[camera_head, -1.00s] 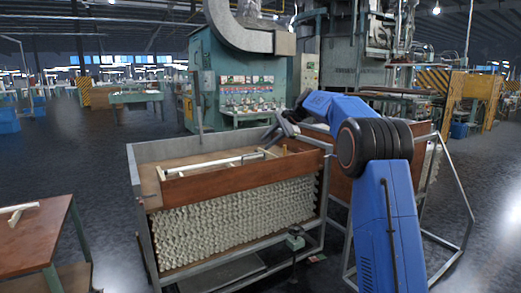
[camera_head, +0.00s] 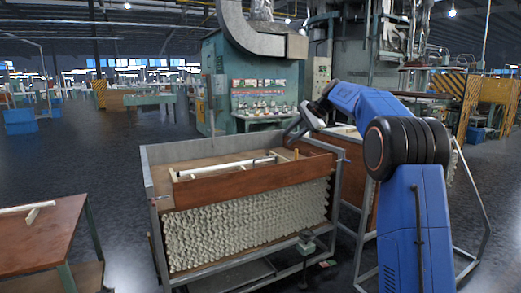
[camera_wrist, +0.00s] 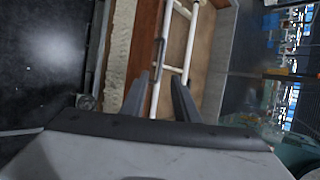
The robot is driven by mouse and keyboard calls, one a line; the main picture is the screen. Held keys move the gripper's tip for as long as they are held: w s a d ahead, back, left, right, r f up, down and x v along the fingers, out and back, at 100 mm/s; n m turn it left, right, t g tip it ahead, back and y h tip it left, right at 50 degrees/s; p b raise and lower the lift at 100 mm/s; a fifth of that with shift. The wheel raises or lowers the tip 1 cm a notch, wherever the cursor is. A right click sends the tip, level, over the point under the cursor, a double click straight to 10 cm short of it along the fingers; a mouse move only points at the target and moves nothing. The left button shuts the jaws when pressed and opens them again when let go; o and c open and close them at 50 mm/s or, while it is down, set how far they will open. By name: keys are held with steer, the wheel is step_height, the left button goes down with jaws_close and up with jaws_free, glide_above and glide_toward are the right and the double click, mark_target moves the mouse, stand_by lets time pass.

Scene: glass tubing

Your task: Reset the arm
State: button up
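My gripper (camera_head: 293,134) is over the right part of the cart's top in the head view, at the end of my blue arm. In the wrist view its two dark fingers (camera_wrist: 160,76) stand apart with a gap between them, and nothing is held. A white frame with long rails (camera_head: 228,164) lies on the cart's brown top. It also shows in the wrist view (camera_wrist: 185,72), beyond the fingers. Whether a fingertip touches anything is not clear in the head view.
The metal-framed cart (camera_head: 160,225) has a brown wooden board and stacked pale tube ends (camera_head: 250,222) below it. A brown table (camera_head: 45,235) stands at the left. A green machine (camera_head: 222,85) is behind the cart. Dark floor is open at the left.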

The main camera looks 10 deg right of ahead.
steer(key=s+a+f+n+h, duration=0.1)
steer(key=s+a+f+n, duration=0.1)
steer(key=s, duration=0.9)
steer(key=s+a+f+n+h, duration=0.1)
steer(key=s+n+h, duration=0.1)
steer(key=s, duration=1)
steer(key=s+a+f+n+h, duration=0.1)
steer(key=s+a+f+n, duration=0.1)
steer(key=s, duration=0.9)
steer(key=s+d+f+n+h, duration=0.1)
steer(key=s+f+n, duration=0.1)
steer(key=s+f, duration=0.4)
steer(key=s+f+n+h, duration=0.1)
steer(key=s+f, duration=0.5)
steer(key=s, duration=0.7)
steer(key=s+d+f+n+g, duration=0.1)
steer(key=s+f+n, duration=0.2)
steer(key=s+f, duration=0.4)
steer(key=shift+s+d+n+h, duration=0.3)
steer(key=shift+s+d+h, duration=0.1)
steer(key=shift+s, duration=0.85)
